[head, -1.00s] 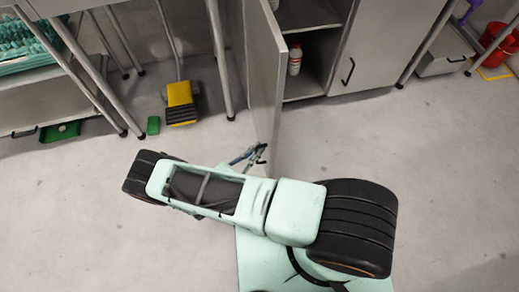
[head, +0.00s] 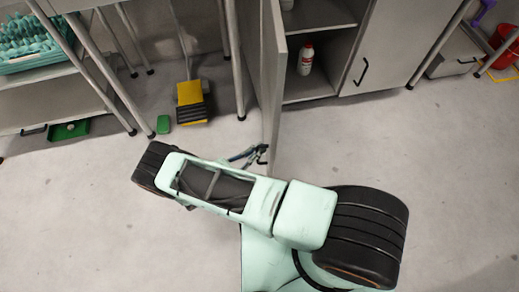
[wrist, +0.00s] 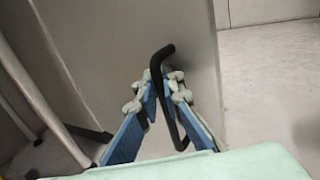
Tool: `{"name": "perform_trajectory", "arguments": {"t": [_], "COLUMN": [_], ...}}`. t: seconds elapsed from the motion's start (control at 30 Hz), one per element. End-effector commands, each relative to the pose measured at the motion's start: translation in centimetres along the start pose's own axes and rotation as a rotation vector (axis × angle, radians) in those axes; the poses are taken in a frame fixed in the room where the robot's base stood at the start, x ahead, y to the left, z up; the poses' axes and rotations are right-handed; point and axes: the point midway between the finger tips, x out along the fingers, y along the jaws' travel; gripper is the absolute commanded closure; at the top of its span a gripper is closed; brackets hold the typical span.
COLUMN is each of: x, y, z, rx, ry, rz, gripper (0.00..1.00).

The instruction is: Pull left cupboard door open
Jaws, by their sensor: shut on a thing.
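The left cupboard door (head: 271,75) is a grey metal panel standing wide open, seen almost edge-on in the head view. In the wrist view the door (wrist: 150,35) fills the middle, with a black bar handle (wrist: 163,55). My gripper (wrist: 157,90) has its blue, pale-tipped fingers closed around the handle. In the head view my gripper (head: 250,155) shows at the door's lower front end, partly hidden by my arm. The cupboard interior (head: 320,75) is exposed, with a white and red bottle (head: 306,60) on a lower shelf.
The closed right door (head: 385,45) has its own black handle. A metal table frame (head: 95,75) with a teal egg tray (head: 30,48) stands at left. The grey floor at right is clear.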

Motion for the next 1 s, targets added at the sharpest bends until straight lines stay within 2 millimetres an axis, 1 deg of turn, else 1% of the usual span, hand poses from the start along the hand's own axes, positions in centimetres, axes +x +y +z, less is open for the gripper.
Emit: {"name": "perform_trajectory", "arguments": {"t": [0.03,0.47,0.5,0.63,0.67,0.9,1.0], "x": [-0.23,-0.26,-0.26,-0.21,-0.19,-0.15,-0.55], "y": [-0.33,-0.31,-0.31,-0.22,-0.19,-0.05,0.00], "z": [-0.23,-0.22,-0.22,-0.17,-0.15,-0.06,-0.06], "rx": [-0.004,-0.004,-0.004,-0.003,-0.003,-0.001,-0.001], "ry": [0.005,0.005,0.005,0.004,0.004,0.002,0.002], "rz": [-0.007,-0.008,-0.008,-0.006,-0.006,-0.004,-0.003], "gripper": [1.00,1.00,0.91,0.76,0.75,0.75,0.75]}}
